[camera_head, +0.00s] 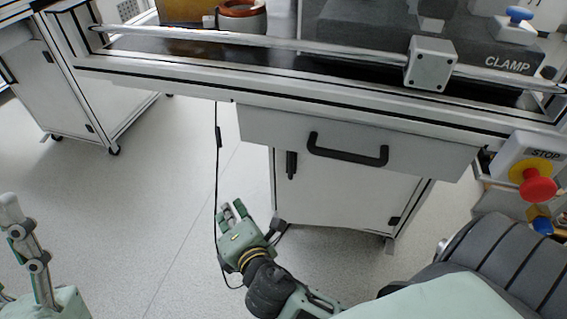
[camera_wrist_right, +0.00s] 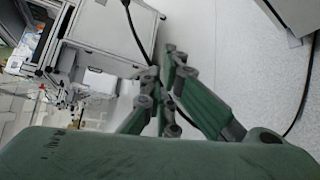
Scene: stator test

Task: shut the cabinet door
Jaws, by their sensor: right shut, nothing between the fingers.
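The white cabinet under the workbench shows in the head view. Its door (camera_head: 345,195) has a small upright black handle (camera_head: 291,165) near its left edge and a dark hinge low on the right. I cannot tell whether the door stands slightly ajar. My right gripper (camera_head: 231,208) is shut and empty, left of the door and apart from it, above the floor. Its closed fingers (camera_wrist_right: 174,62) also show in the right wrist view. Part of my left gripper (camera_head: 12,212) shows at the lower left; its opening is unclear.
Above the door is a drawer (camera_head: 350,150) with a wide black handle. A black cable (camera_head: 217,180) hangs by my right gripper. The bench rail (camera_head: 250,42) crosses above. A red stop button (camera_head: 537,186) is at right. Another cabinet (camera_head: 75,90) stands left; floor between is clear.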

